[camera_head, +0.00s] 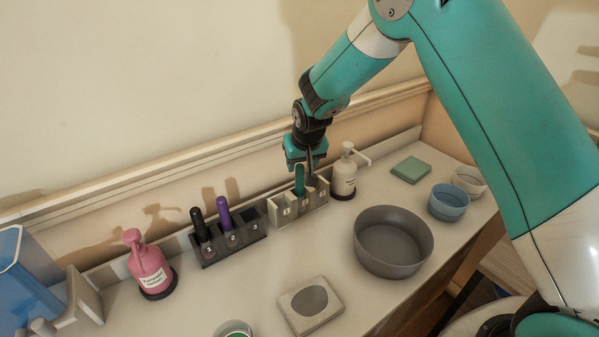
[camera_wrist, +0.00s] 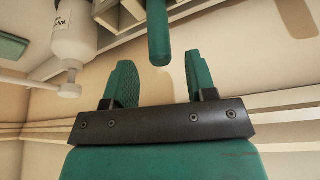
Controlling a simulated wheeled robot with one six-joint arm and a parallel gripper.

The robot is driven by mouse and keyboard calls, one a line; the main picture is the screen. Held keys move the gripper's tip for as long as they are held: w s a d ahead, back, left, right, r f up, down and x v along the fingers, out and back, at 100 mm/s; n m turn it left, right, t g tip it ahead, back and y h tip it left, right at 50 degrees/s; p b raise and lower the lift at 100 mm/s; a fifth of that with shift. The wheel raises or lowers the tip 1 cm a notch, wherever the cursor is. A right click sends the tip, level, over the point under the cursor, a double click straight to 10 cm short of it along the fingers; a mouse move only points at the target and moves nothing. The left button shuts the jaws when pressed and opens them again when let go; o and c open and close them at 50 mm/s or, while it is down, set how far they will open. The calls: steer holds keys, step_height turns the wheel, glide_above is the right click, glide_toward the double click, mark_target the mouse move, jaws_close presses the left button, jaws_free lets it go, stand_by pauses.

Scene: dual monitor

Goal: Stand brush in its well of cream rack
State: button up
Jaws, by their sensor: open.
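A teal handle, apparently the brush (camera_head: 299,181), stands upright in a well of the cream rack (camera_head: 288,208) near the back wall. In the wrist view the teal handle (camera_wrist: 158,32) points its end at the gap between my fingers. My gripper (camera_head: 305,166) is just above the rack, pointing down. In the wrist view my gripper (camera_wrist: 158,72) is open and empty, its two fingers spread either side of the handle's line. The handle's end lies beyond the fingertips and does not appear gripped. The brush's lower end is hidden in the rack.
A dark rack (camera_head: 236,243) with black and purple handled items stands left of the cream rack. A white pump bottle (camera_head: 343,177) stands close on the right. A grey bowl (camera_head: 393,241) is in front. A pink bottle (camera_head: 149,264) is further left.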

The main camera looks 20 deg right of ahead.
steer(key=s+a+r+n+g+y, duration=0.1)
steer(key=s+a+r+n+y, duration=0.15)
steer(key=s+r, duration=0.95)
steer(key=s+a+r+n+g+y, duration=0.1)
steer(key=s+r+n, duration=0.1)
steer(key=s, duration=1)
steer(key=s+a+r+n+g, duration=0.1)
steer(key=s+r+n+g, duration=0.1)
steer(key=s, duration=1.1)
steer(key=shift+s+a+r+n+g+y+b, duration=0.2)
steer(key=shift+r+n+g+y+b, duration=0.15)
steer(key=shift+r, duration=0.4)
